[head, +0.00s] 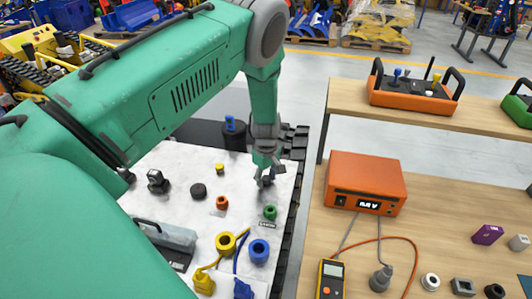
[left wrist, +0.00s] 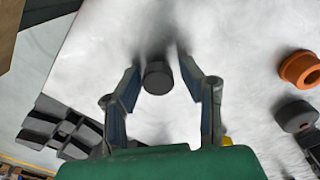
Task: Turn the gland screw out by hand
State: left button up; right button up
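A dark grey round knob (left wrist: 158,78), possibly the gland screw, lies between the fingertips of my left gripper (left wrist: 158,72) in the left wrist view. The fingers stand on both sides of it with small gaps, so the gripper looks open around it. In the head view my left gripper (head: 266,178) points down at the white top (head: 185,215), near its right edge. A dark piece shows at its fingertips, mostly hidden by them. My right gripper is not in view.
An orange ring (head: 221,202), a black round piece (head: 198,190), a green ring (head: 270,212), and blue (head: 259,250) and yellow (head: 226,242) rings stand nearby. A black track runs along the right edge. An orange meter box (head: 366,180) is on the wooden bench.

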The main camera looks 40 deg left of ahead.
pick_arm(q)
jog(key=shift+m, duration=0.3)
jog(key=m, duration=0.5)
jog(key=shift+w+r, duration=0.1)
jog(key=m, duration=0.4)
jog(key=shift+a, duration=0.1)
jog(key=m, duration=0.4)
jog(key=shift+b, duration=0.3)
jog(key=m, duration=0.9)
jog(key=m+b, duration=0.1)
jog(key=m, duration=0.5)
jog(key=shift+m, duration=0.4)
